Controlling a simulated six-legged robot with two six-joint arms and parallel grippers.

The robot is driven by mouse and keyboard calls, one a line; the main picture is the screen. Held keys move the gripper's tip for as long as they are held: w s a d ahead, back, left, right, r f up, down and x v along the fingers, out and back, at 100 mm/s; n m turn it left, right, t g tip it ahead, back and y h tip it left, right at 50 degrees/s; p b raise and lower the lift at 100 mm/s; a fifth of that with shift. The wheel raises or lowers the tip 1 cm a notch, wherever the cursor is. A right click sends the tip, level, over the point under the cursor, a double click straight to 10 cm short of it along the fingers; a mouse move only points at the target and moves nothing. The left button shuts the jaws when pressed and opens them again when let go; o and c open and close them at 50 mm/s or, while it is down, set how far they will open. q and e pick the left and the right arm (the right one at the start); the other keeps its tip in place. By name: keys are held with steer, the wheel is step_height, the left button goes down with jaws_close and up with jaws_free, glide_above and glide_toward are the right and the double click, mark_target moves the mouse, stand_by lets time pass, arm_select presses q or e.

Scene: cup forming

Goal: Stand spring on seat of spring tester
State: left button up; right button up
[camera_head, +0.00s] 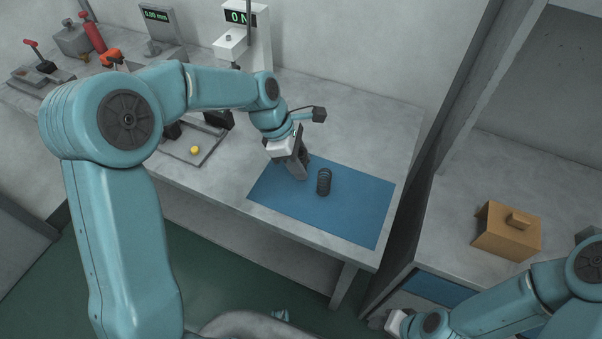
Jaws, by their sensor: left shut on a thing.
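A dark coil spring (323,182) stands upright on the blue mat (352,212), just right of my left gripper (303,170) in the picture and looking apart from it. My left gripper points down low over the mat and is shut on a small dark thing (305,157), mostly hidden by the finger; I cannot tell its shape. The spring tester (262,42) stands at the back of the bench with its display reading 0 N. My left arm covers its lower part, and I cannot make out its seat. My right gripper (380,321) is at the bottom edge, its fingers unclear.
A gauge with a mm display (156,15) and a red bottle (93,36) stand at the back left. A wooden box (506,232) sits on the right bench, across a gap.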

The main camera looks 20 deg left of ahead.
mark_target(301, 182)
arm_select(q)
steer(key=shift+d+f, duration=0.1)
steer(key=shift+f, duration=2.1)
steer(key=shift+s, duration=0.1)
steer(key=shift+f, duration=0.1)
steer(key=o, duration=1)
steer(key=shift+o, duration=0.2)
